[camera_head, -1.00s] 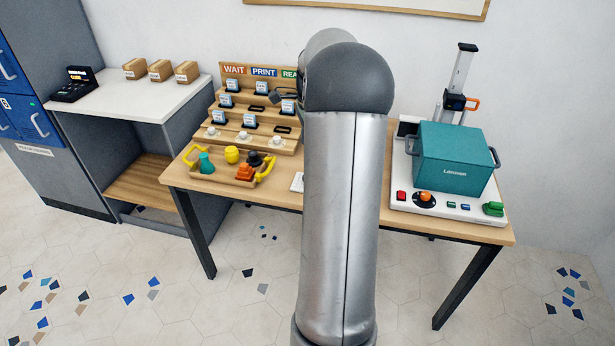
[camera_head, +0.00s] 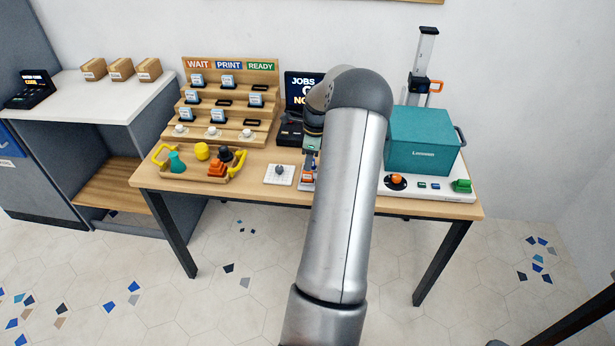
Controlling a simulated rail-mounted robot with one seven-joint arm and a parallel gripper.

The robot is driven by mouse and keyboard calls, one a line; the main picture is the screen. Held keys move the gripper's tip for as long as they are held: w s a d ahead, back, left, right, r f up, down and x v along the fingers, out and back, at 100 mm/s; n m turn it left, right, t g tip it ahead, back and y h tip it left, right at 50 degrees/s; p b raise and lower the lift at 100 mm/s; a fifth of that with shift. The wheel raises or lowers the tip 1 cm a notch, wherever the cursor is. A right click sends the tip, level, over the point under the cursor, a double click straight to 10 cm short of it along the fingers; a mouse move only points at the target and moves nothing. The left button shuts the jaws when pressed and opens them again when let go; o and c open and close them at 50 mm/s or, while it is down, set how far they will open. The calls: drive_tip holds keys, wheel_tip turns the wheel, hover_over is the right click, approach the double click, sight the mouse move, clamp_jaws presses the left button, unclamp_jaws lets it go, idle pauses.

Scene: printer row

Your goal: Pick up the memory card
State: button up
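Several small white-and-blue cards, which may include the memory card, stand on the stepped wooden rack (camera_head: 262,140) under the WAIT, PRINT and READY signs. Two are on the top step (camera_head: 227,81), two on the middle step (camera_head: 256,99) and two on the lower step (camera_head: 218,116). The right slot on the top step is empty. My gripper (camera_head: 309,172) points down over the table front, right of the white plate with a grey knob (camera_head: 280,171). My arm hides much of it; whether its fingers are open or hold something cannot be told.
A wooden tray (camera_head: 190,176) holds coloured pieces in front of the rack. A black screen (camera_head: 299,88) stands behind my wrist. A teal box (camera_head: 423,140) sits on the white machine at right. Brown boxes (camera_head: 121,69) stand on the left counter.

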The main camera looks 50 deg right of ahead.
sight(308, 177)
drive_tip(key=f, duration=0.2)
drive_tip(key=f+p, duration=0.1)
drive_tip(key=f, duration=0.2)
drive_tip(key=shift+w+a+f, duration=0.1)
drive_tip(key=shift+w+a, duration=0.05)
drive_tip(key=shift+a, duration=0.05)
clamp_jaws()
